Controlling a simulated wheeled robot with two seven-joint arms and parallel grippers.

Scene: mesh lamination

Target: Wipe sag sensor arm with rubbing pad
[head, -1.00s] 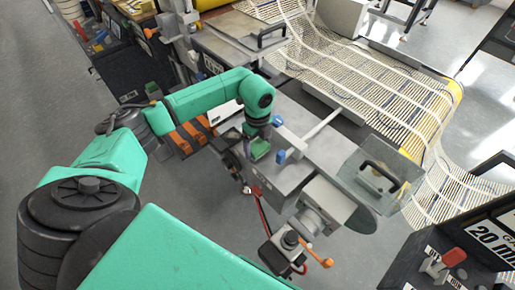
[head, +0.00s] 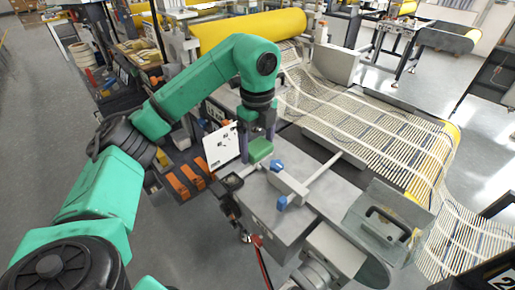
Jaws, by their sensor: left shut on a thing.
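My left gripper (head: 257,136) points down above the grey machine table and is shut on a green rubbing pad (head: 260,151). The pad is just behind and left of a grey block with blue knobs (head: 277,165). What looks like the sag sensor arm, a pale rod (head: 323,168), runs from this block to the upper right. The pad appears apart from the rod; I cannot tell whether it touches the surface below. The fingertips are partly hidden by the pad and wrist. My right gripper is not in view.
A white sheet with dark marks (head: 222,146) stands left of the pad. Orange clamps (head: 185,182) lie further left. A clear guard with a black handle (head: 388,222) is at the right.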

